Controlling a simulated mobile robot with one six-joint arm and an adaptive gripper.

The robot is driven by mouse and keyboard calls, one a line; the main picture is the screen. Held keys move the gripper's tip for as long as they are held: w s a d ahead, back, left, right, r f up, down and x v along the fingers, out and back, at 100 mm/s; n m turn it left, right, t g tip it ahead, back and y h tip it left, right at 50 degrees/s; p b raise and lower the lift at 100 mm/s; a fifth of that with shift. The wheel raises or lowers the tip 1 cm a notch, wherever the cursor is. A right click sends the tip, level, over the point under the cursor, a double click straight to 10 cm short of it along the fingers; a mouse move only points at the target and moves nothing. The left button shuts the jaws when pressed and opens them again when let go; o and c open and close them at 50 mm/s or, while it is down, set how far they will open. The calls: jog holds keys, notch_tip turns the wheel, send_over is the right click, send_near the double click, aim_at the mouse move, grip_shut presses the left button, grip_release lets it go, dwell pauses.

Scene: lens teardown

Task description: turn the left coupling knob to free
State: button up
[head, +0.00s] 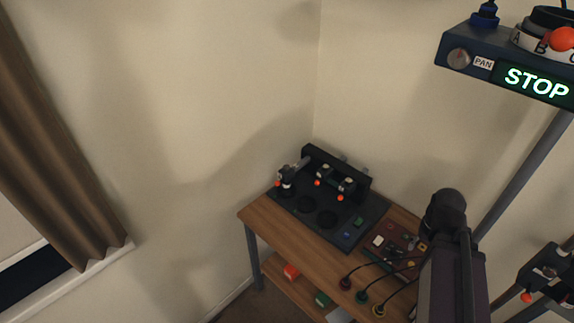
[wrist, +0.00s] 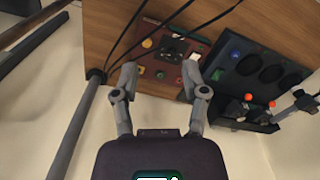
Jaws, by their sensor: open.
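A black panel (head: 350,222) with several round recesses lies on the wooden table in the corner. A raised black bar at its back carries small fittings with orange tips, one at the left (head: 277,184), one near the middle (head: 318,183) and one further right (head: 340,198). No label shows which is the left coupling knob, and its setting is too small to read. In the wrist view the panel (wrist: 238,66) is upside down, with orange tips (wrist: 248,96) on it. My gripper (wrist: 160,70) is open and empty, its fingers apart from the panel, over a dark red board.
The dark red board (wrist: 150,52) holds small parts and cables. A blue console (head: 470,42) reading STOP, with a PAN dial, is at the upper right. Another dark unit (head: 548,270) is at the lower right. A curtain (head: 60,150) hangs at the left.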

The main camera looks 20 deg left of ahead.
jog(key=shift+o, duration=1.3)
jog(key=w+a+m, duration=0.3)
jog(key=w+a, duration=1.6)
jog(key=w, duration=0.1)
jog(key=w+a+m, duration=0.1)
jog(key=w+a, duration=0.2)
jog(key=a, duration=0.8)
jog(key=w+a+m, duration=0.2)
jog(key=w+a, duration=0.2)
jog(key=a, duration=0.7)
jog(key=w+a+m, duration=0.1)
jog(key=w+a, duration=0.3)
jog(key=a, duration=0.6)
jog(key=shift+a+r+m, duration=0.2)
jog(key=shift+a+m, duration=0.1)
jog(key=shift+a, duration=0.1)
jog(key=shift+w+f, duration=0.15)
